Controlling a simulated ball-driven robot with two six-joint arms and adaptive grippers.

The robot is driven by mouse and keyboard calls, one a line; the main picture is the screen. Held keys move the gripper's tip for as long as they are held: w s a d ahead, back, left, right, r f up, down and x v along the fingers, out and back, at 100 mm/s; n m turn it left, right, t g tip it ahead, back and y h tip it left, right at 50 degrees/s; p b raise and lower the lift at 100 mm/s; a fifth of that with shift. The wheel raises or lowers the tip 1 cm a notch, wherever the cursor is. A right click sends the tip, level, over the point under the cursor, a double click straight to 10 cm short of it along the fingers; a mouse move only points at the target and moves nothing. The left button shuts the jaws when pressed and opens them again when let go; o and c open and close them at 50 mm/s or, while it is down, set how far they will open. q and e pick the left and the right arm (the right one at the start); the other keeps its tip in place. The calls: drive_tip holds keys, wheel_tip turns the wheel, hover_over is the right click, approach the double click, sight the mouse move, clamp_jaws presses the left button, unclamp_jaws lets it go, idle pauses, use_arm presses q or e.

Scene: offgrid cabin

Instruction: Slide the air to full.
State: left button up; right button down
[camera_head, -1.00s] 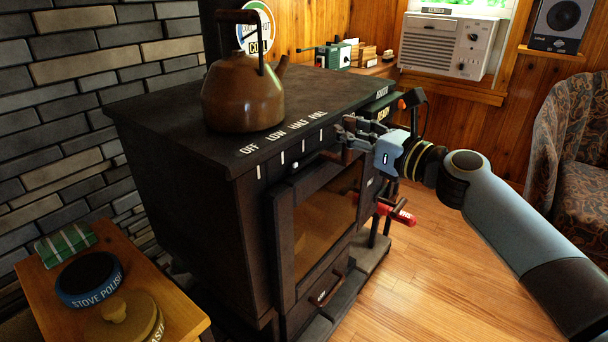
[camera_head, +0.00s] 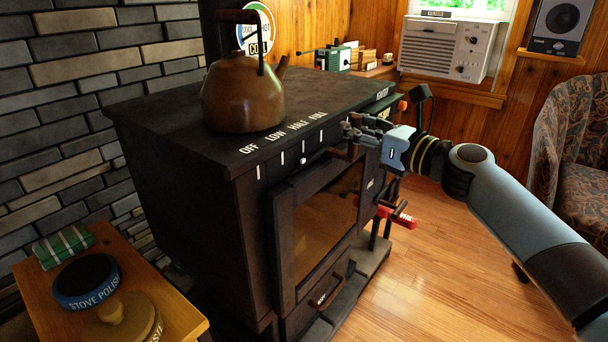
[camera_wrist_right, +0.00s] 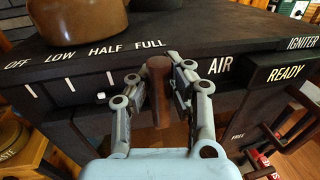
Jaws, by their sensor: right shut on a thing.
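The black stove (camera_head: 250,190) has a scale along its front top edge, marked OFF, LOW, HALF and FULL. A small white pointer (camera_head: 303,160) sits close to the HALF mark; it also shows in the right wrist view (camera_wrist_right: 101,96). The brown air handle (camera_wrist_right: 158,95) stands left of the AIR label. My right gripper (camera_head: 352,132) is at the stove's front edge, shut on the handle with one finger on each side. In the right wrist view its fingers (camera_wrist_right: 158,82) hide the FULL tick. My left gripper is not in view.
A copper kettle (camera_head: 243,98) stands on the stove top. The READY igniter box (camera_wrist_right: 285,73) is right of the handle. A small wooden table (camera_head: 45,292) is at lower left, an armchair (camera_head: 575,145) at right.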

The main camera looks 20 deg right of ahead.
drive_tip(key=shift+w+d+f, duration=0.25)
drive_tip(key=shift+w+d, duration=0.2)
drive_tip(key=shift+d, duration=0.3)
drive_tip(key=shift+w+b, duration=0.1)
drive_tip(key=shift+b, duration=0.25)
drive_tip(key=shift+w+d+b, duration=0.35)
drive_tip(key=shift+w+d, duration=0.2)
drive_tip(key=shift+d, duration=0.25)
drive_tip(key=shift+w+d, duration=0.1)
drive_tip(key=shift+w+d+b, duration=0.45)
drive_tip(key=shift+w+d, duration=0.05)
drive_tip(key=shift+d, duration=0.2)
